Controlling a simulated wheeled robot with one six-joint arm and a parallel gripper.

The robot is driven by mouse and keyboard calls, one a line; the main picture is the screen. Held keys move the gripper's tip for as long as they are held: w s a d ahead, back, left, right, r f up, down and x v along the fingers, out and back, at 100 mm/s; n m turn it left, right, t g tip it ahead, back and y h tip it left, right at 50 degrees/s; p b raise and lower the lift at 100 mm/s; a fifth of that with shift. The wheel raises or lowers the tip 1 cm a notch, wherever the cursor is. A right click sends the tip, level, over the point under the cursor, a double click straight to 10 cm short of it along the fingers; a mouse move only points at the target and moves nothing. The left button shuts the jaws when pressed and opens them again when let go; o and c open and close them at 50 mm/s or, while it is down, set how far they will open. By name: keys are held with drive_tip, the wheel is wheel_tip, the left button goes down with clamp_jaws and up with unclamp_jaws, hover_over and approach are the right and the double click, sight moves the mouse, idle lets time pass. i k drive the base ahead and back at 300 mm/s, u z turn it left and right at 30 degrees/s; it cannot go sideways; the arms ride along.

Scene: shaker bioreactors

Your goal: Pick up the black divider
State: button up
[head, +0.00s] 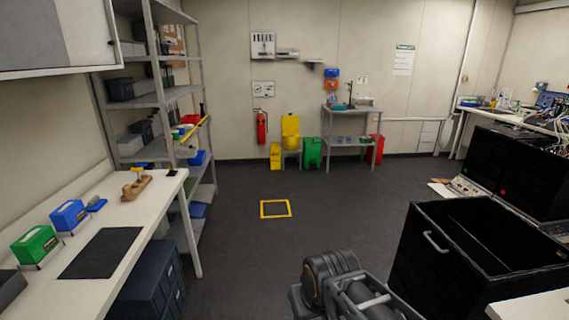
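I cannot pick out a black divider with certainty. A large open black box (428,268) with a light handle on its front stands at the lower right. Its inside is dark, and I cannot tell whether a divider is in it. A grey, ringed part of my own arm shows at the bottom centre, left of the box. My gripper is not in view, so whether it holds anything is hidden.
A white bench (152,207) on the left carries a flat black mat (101,253), a green box (35,246) and a blue box (69,215). Grey shelves (160,98) stand behind it. Black equipment (520,180) stands at the right. The middle floor is clear around a yellow-framed square (275,200).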

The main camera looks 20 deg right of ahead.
sight(490, 264)
drive_tip(key=z, duration=0.4)
drive_tip(key=i, duration=1.65)
drive_tip(key=z, duration=1.75)
drive_tip(key=i, duration=1.1)
drive_tip(key=z, duration=0.85)
